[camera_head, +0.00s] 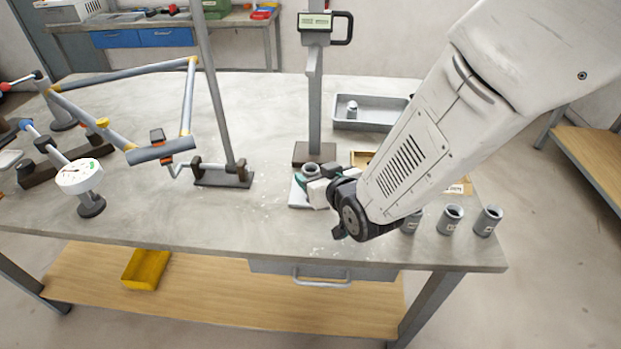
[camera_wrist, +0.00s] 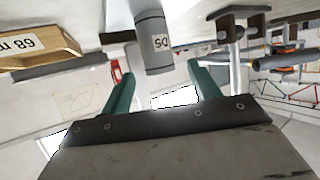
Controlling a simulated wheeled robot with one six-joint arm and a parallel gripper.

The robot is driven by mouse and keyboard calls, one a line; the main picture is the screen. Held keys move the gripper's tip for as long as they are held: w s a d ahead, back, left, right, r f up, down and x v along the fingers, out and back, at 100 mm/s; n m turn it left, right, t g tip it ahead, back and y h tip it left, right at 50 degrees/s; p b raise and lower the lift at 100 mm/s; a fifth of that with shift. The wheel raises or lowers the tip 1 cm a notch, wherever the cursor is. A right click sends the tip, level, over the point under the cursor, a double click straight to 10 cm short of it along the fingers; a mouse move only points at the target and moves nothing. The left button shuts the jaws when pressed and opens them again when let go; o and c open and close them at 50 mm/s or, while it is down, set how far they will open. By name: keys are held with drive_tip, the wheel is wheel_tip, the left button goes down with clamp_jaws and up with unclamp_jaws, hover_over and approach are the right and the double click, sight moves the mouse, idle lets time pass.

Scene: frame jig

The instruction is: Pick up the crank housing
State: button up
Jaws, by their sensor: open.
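A grey cylindrical housing (camera_head: 311,169), which I take for the crank housing, stands at the foot of the column, partly hidden by my gripper. In the wrist view, which looks upside down, the grey cylinder (camera_wrist: 153,45) with a dark-lettered label shows between and beyond the green fingers. My gripper (camera_head: 312,184) is low over the bench beside it, with its fingers apart. The wrist view shows the gripper (camera_wrist: 160,70) with one finger on each side of the cylinder in the picture. I cannot tell whether either finger touches it.
Similar grey cylinders (camera_head: 451,219) stand at the bench's front right, one partly behind my arm. A column with a display (camera_head: 314,85) rises behind the gripper. A grey tray (camera_head: 366,124) lies farther back. A tube frame jig (camera_head: 162,152) fills the left.

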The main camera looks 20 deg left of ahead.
sight(307, 169)
drive_tip(key=x, duration=0.6)
drive_tip(key=shift+s+f, duration=0.1)
drive_tip(key=shift+f, duration=0.15)
drive_tip(key=c, duration=1.1)
drive_tip(key=shift+c, duration=0.5)
drive_tip(key=shift+r, duration=0.15)
